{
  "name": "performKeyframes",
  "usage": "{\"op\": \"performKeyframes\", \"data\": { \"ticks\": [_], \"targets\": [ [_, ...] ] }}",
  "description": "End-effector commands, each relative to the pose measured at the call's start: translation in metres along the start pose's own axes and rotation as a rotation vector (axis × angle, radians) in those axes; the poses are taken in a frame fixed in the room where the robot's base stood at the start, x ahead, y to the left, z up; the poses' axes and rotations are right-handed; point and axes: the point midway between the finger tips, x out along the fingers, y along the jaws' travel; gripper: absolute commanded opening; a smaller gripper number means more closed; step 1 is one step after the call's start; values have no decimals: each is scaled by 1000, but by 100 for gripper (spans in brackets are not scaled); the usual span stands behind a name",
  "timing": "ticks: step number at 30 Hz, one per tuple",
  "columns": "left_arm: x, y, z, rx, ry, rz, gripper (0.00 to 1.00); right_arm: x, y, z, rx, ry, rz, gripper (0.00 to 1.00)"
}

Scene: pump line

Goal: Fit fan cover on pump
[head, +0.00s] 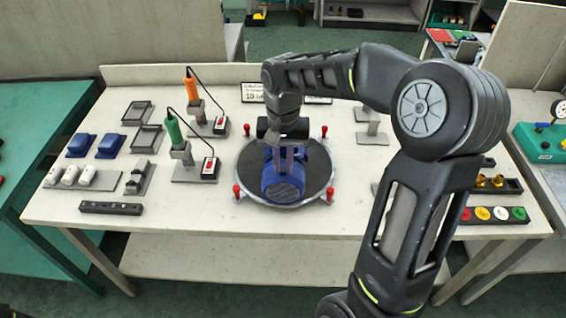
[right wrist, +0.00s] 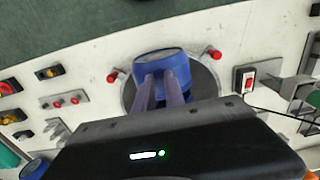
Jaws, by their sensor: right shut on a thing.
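The fan cover (head: 283,188) is a blue round cap with a dark grille facing the front of the table. My right gripper (head: 286,158) points down from above and is shut on it. The blue pump (head: 318,160) is on the round dark turntable (head: 256,160), partly hidden behind my gripper and the cover. In the right wrist view, the gripper's fingers (right wrist: 161,92) reach to the blue cover (right wrist: 178,62). I cannot tell whether the cover is fully seated against the pump. My left gripper is not in view.
Red knobs (head: 237,190) stand around the turntable's rim. To the left are green (head: 173,128) and orange (head: 190,88) handled tools on stands, blue caps (head: 109,146), white cylinders (head: 70,175) and dark trays (head: 146,139). Coloured buttons (head: 483,214) lie at right. The front edge is mostly clear.

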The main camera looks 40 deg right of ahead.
Motion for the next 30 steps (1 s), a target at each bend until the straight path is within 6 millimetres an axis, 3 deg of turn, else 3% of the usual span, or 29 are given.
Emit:
{"op": "performKeyframes", "data": {
  "ticks": [30],
  "targets": [
    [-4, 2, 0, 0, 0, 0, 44, -1, 0, -13, 0, 1, -1, 0]
  ]
}}
